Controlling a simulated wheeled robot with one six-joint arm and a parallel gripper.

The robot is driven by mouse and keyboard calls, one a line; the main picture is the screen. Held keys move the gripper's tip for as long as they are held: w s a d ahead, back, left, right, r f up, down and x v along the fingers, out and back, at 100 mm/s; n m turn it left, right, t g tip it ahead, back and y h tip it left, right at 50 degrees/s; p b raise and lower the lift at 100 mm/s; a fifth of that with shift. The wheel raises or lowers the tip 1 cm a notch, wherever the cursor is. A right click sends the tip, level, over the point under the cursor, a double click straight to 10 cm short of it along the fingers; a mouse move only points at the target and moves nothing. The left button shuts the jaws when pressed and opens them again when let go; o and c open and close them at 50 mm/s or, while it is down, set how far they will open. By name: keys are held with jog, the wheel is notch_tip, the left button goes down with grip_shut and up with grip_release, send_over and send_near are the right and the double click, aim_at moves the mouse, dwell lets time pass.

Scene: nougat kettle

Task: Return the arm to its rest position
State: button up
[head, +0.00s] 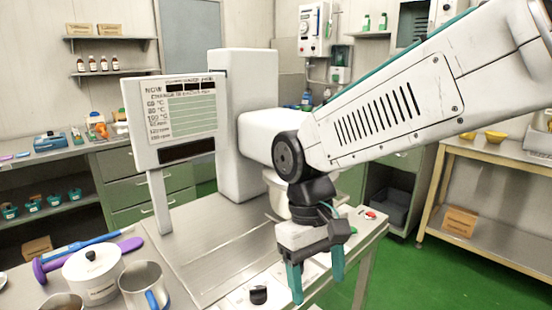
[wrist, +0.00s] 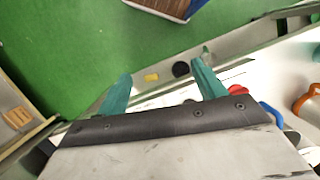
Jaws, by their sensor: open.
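My gripper (head: 316,278) hangs fingers-down above the front right of the metal bench (head: 205,237). Its two teal fingers are apart with nothing between them. In the wrist view the gripper (wrist: 158,90) is also open and empty, with the bench edge and green floor beyond it. My white arm reaches in from the upper right of the head view and bends down at a dark wrist joint. It hides part of the kettle machine (head: 243,95) and most of the bowl (head: 277,203) under it.
A display board (head: 178,122) stands on the bench. A black knob (head: 258,294) and a red button (head: 371,215) lie near the gripper. Green floor (head: 445,275) is open at right.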

jog(key=s+d+r+m+t, duration=0.1)
jog(key=s+d, duration=0.4)
jog(key=d, duration=0.5)
jog(key=s+d+r+m+t+y, duration=0.1)
jog(key=s+d+r+m+t, duration=0.1)
jog(key=s+d+m, duration=0.3)
jog(key=s+d+t, duration=0.1)
jog(key=d, duration=0.3)
jog(key=shift+s+d+r, duration=0.2)
jog(key=shift+d, duration=0.2)
